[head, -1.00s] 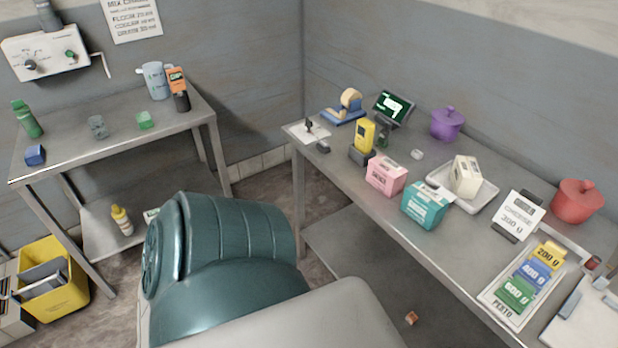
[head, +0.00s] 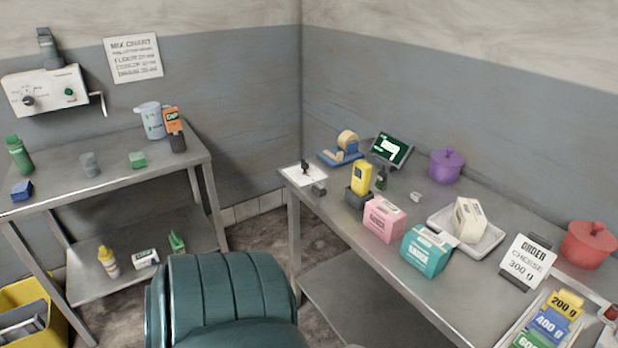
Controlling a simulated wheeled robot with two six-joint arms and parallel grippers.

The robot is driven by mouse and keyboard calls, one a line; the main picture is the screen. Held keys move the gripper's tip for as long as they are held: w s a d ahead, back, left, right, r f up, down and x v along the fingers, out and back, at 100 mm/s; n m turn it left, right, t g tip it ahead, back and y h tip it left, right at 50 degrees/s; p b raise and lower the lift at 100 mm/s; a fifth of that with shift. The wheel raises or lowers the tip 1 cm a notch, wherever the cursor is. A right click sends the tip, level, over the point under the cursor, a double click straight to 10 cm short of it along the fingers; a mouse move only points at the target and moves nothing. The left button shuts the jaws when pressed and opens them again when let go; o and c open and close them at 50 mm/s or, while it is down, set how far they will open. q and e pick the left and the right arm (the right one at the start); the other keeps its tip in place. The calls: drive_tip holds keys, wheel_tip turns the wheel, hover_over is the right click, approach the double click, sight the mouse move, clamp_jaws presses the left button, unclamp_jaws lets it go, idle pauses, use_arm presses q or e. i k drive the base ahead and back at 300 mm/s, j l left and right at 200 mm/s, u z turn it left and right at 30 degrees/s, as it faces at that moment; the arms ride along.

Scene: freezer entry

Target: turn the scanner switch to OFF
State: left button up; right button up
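A yellow handheld device (head: 361,178), which looks like the scanner, stands upright in a dark cradle (head: 357,198) on the right-hand steel table (head: 335,213). To its left, near the table's corner, a white plate (head: 296,178) carries a small upright black lever (head: 305,167). A small dark block (head: 319,188) lies beside the plate. I cannot tell which of these is the scanner switch, and no ON or OFF marking is readable. Neither of my grippers is in view.
A pink box (head: 384,218), a teal box (head: 426,250) and a green-screened display (head: 391,149) stand near the yellow device. A tape dispenser (head: 342,152) is behind the plate. A wall control box (head: 45,91) with knobs hangs above the left table (head: 110,178).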

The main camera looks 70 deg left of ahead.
sight(304, 165)
drive_tip(key=i+j+u, duration=0.1)
drive_tip(key=u, duration=0.35)
drive_tip(key=i+u, duration=0.25)
drive_tip(key=u, duration=0.25)
